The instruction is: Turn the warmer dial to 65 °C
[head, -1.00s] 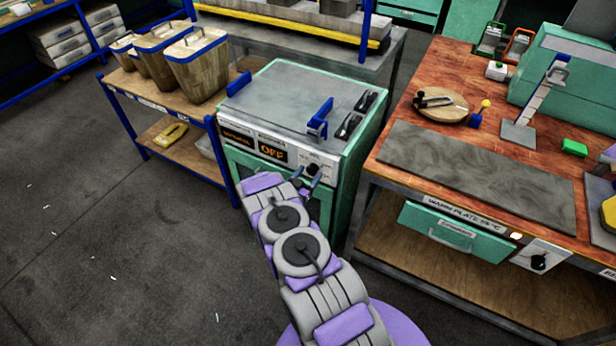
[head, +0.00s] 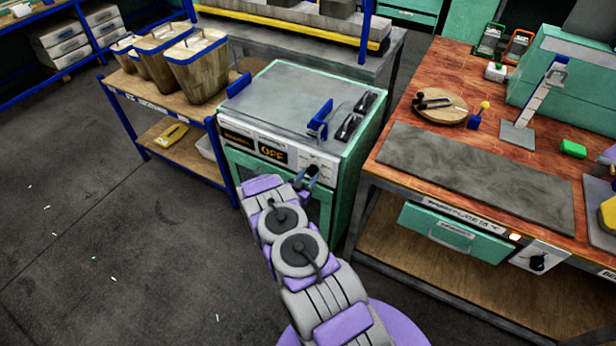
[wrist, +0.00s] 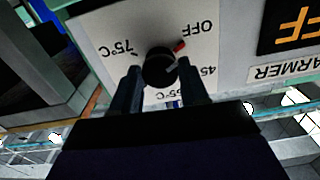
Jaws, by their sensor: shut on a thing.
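The warmer (head: 300,100) is a green cabinet with a grey top. Its display (head: 273,152) reads OFF. In the wrist view the picture is upside down, and the black warmer dial (wrist: 159,68) sits on a white panel (wrist: 120,35) with OFF, 45 and 75 °C marks. Another mark by the right finger is partly hidden. The red pointer on the dial's edge faces OFF. My gripper (wrist: 160,80) has a finger on each side of the dial and is shut on it.
A wooden bench (head: 540,160) with a grey plate (head: 470,170) stands close on the right, with a second black dial (head: 537,263) below. A blue-framed shelf (head: 175,105) with bins stands on the left. Open floor (head: 100,240) lies at the left front.

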